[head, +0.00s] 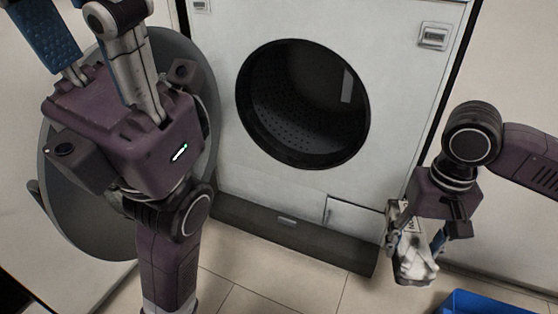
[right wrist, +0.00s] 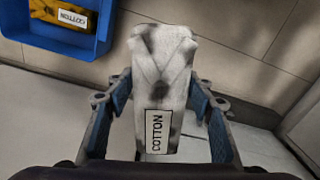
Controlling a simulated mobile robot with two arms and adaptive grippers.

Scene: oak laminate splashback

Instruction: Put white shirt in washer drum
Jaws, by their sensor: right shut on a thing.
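The white shirt (head: 417,262), a folded bundle with grey patches and a COTTON label, is held in my right gripper (head: 425,240), low at the right of the head view. In the right wrist view the shirt (right wrist: 162,75) stands between the two blue-padded fingers of the gripper (right wrist: 160,100). The washer drum (head: 300,105) is a dark, round, perforated opening in the white front, left of and above the shirt and apart from it. My left gripper (head: 88,40) has its fingers apart at the top left, nothing seen between them; its tips are partly cut off.
The round grey washer door (head: 75,215) stands open at the left, partly behind my left arm. A blue crate (head: 480,303) is on the floor at the lower right; in the right wrist view the crate (right wrist: 97,46) holds a yellow labelled bundle (right wrist: 68,14). Tiled floor (head: 300,280) before the washer is clear.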

